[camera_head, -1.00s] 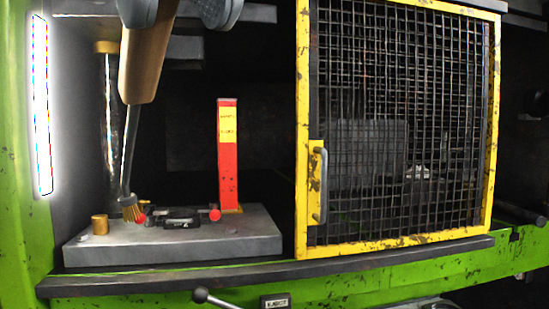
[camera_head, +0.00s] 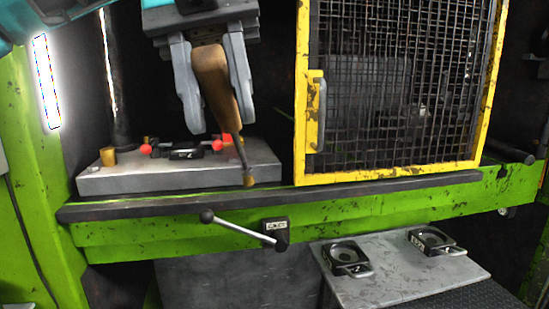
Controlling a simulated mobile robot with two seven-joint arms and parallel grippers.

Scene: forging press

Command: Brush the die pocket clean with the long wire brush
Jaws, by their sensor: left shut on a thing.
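My left gripper (camera_head: 220,116) is shut on the wooden handle of the long wire brush (camera_head: 212,75) at the top middle. The brush hangs down and leans, its thin metal shank running to a small bristle head (camera_head: 249,181). The head appears at the front right edge of the grey die block (camera_head: 130,180); whether it touches is unclear. The black die (camera_head: 183,153) lies on the block, left of the bristles, with a red knob on either side. Its pocket is hard to make out. My right gripper is out of view.
The yellow-framed mesh guard (camera_head: 302,110) stands right of the block. A lever (camera_head: 235,226) with a black ball sticks out below the dark front ledge. A grey side table (camera_head: 395,285) at lower right bears two black dies (camera_head: 346,258) (camera_head: 432,241). A brass cylinder (camera_head: 108,156) stands at the block's left.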

